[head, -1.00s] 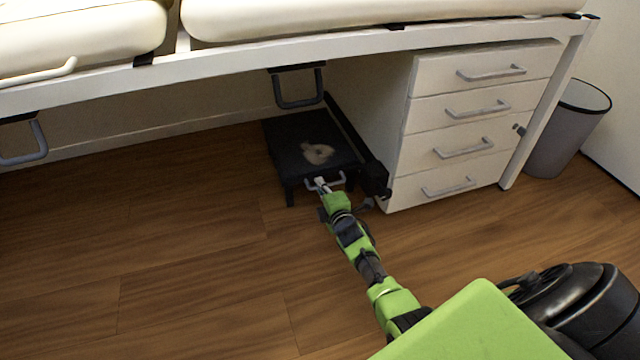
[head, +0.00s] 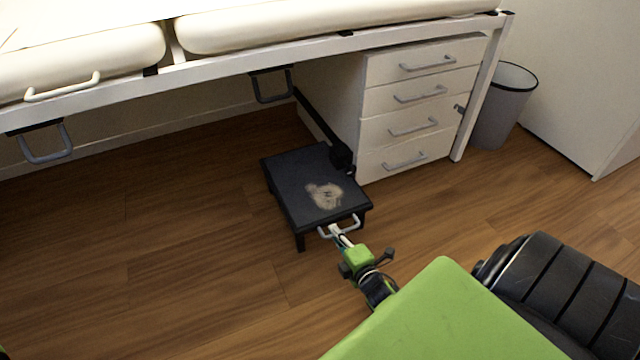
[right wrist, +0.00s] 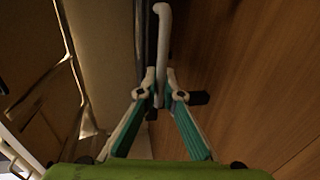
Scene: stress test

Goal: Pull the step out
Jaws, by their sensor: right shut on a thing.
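The step (head: 295,178) is a low black stool with a pale worn patch on top and a grey handle (head: 352,224) on its front edge. It stands on the wooden floor, mostly out from under the exam table, with its back end near the drawer unit. My right gripper (head: 338,232) is shut on the handle. In the right wrist view, the gripper (right wrist: 160,92) has its fingertips closed around the pale handle bar (right wrist: 163,40). My left gripper does not show.
A white drawer unit (head: 417,105) stands right behind the step. A black rail (head: 318,122) runs along its side to the step. A grey bin (head: 503,105) stands beside the table leg. The floor (head: 150,270) left of the step is clear.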

